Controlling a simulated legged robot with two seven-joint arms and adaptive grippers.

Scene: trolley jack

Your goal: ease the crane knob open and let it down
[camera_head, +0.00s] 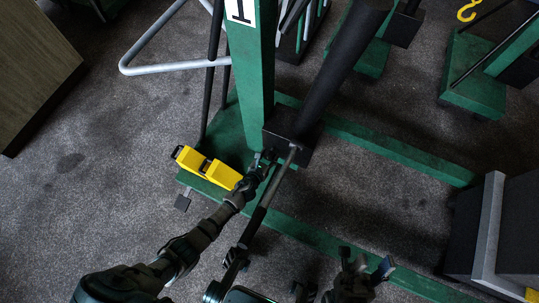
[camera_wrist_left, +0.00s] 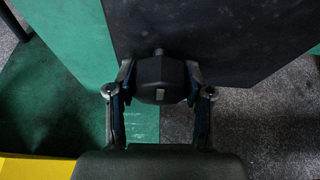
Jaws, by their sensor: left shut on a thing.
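The crane has a green upright post (camera_head: 252,75) with a black block (camera_head: 286,138) at its foot and a thick dark cylinder (camera_head: 335,65) rising from it. In the left wrist view, the dark faceted knob (camera_wrist_left: 160,82) sits on a short stem against the black block (camera_wrist_left: 215,40). My left gripper (camera_head: 264,160) is at the block, with its two fingers on either side of the knob, shut on it. In the head view the fingers largely hide the knob. My right gripper (camera_head: 366,262) is low in the picture, away from the crane's block, with its fingers apart and apparently empty.
A slanting rod (camera_head: 280,178) passes just right of my left gripper. A yellow piece (camera_head: 205,167) lies on the green base left of it. Green legs (camera_head: 400,150) run right along the floor. A dark cabinet (camera_head: 515,230) stands at right. Grey floor (camera_head: 90,190) is free at left.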

